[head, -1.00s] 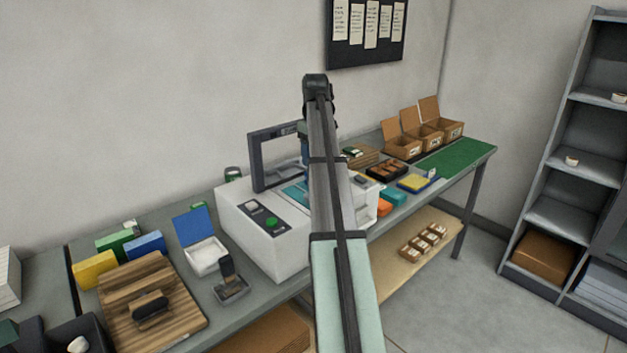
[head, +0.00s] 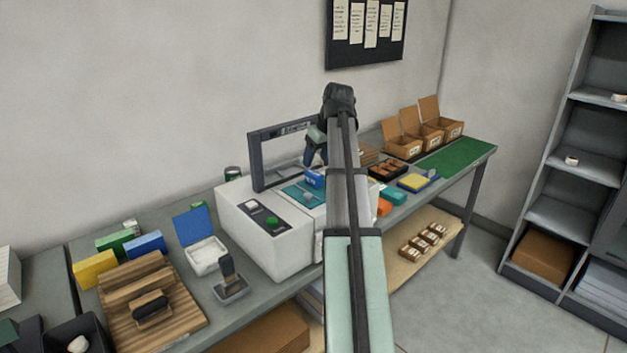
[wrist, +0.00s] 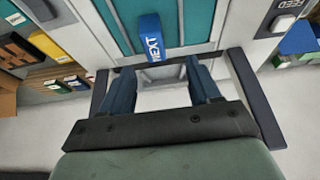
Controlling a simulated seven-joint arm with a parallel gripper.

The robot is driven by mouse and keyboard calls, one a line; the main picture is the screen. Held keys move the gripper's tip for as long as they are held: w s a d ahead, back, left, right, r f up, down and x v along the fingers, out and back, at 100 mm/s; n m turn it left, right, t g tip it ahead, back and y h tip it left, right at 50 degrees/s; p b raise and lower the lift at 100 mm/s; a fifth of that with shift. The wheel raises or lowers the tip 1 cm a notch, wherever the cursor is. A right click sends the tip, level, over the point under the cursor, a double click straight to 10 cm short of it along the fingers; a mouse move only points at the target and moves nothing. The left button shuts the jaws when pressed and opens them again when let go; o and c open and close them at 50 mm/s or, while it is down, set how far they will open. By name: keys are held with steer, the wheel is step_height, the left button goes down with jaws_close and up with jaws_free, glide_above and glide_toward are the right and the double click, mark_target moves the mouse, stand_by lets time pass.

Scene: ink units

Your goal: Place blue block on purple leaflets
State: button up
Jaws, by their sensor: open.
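A blue block (head: 314,179) with white lettering lies at the top of the white machine, by its teal panel (head: 291,192). In the wrist view the block (wrist: 149,36) lies just beyond my fingertips, left of the middle of the gap, with its lettered end towards me. My gripper (head: 316,152) is above the block in the head view. In the wrist view my gripper (wrist: 160,70) is open, its two dark blue fingers wide apart with nothing between them. I cannot make out purple leaflets with certainty in either view.
The white machine (head: 262,245) has an upright dark frame (head: 262,160) behind the panel. To the left stand a blue-lidded box (head: 195,228), a wooden block (head: 120,320) and coloured boxes. Orange and teal items, open cartons (head: 430,132) and a green mat (head: 458,157) are to the right.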

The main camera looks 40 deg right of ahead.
mark_target(313, 172)
steer(key=shift+d+x, duration=0.2)
steer(key=shift+x, duration=1.85)
steer(key=shift+d+x, duration=0.2)
steer(key=shift+x, duration=1.85)
steer(key=shift+s, duration=0.15)
steer(key=shift+c, duration=0.2)
steer(key=c, duration=1.1)
